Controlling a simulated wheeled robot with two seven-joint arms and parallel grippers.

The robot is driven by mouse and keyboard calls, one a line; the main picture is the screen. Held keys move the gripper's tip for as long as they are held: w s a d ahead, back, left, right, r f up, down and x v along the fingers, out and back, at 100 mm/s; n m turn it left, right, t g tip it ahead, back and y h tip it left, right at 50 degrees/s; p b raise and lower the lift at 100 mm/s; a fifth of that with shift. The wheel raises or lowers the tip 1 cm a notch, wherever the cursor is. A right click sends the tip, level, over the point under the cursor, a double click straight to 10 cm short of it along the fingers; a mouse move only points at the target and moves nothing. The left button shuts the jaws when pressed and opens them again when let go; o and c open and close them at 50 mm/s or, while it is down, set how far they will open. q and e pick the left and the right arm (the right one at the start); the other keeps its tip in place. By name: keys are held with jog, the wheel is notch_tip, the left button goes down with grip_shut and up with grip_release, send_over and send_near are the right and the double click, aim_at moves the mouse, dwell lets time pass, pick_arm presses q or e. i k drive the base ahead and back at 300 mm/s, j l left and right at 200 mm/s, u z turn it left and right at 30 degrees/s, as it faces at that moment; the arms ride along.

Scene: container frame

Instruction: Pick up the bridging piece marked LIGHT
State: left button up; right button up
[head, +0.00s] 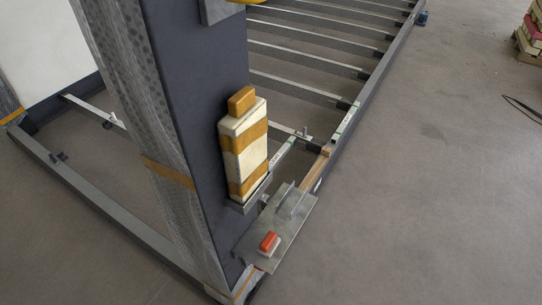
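No LIGHT marking is readable in the head view, so I cannot tell which piece carries it. A tall cream block with ochre bands and an ochre top (243,150) stands upright on a small metal ledge (250,196) on the dark post. A small piece with a red-orange top and pale base (268,244) sits on a flat metal plate (291,226) low at the frame corner. Part of a yellow thing (246,2) shows above a grey bracket (222,10) at the top edge, mostly cut off. Neither of my grippers is in view.
The dark post (190,120), with wrapped material (128,100) on its left side, stands in front. Steel frame rails and several cross bars (310,62) run behind it. A stack of coloured blocks (530,35) stands far right.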

aim_at(273, 163)
jog(key=i+l, duration=0.15)
jog(key=l, duration=0.2)
jog(key=i+l, duration=0.15)
jog(key=l, duration=0.25)
jog(key=i+l, duration=0.25)
jog(key=i+l+u, duration=0.1)
jog(key=i+l, duration=0.2)
jog(key=l, duration=0.2)
jog(key=i+l, duration=0.25)
jog(key=i+l+u, duration=0.1)
jog(key=i+l, duration=0.15)
jog(key=l, duration=0.25)
jog(key=i+l, duration=0.15)
jog(key=i, duration=0.25)
jog(key=i+l+u, duration=0.1)
jog(key=i, duration=0.35)
jog(key=i+l, duration=0.15)
jog(key=i, duration=0.25)
jog(key=u, duration=0.05)
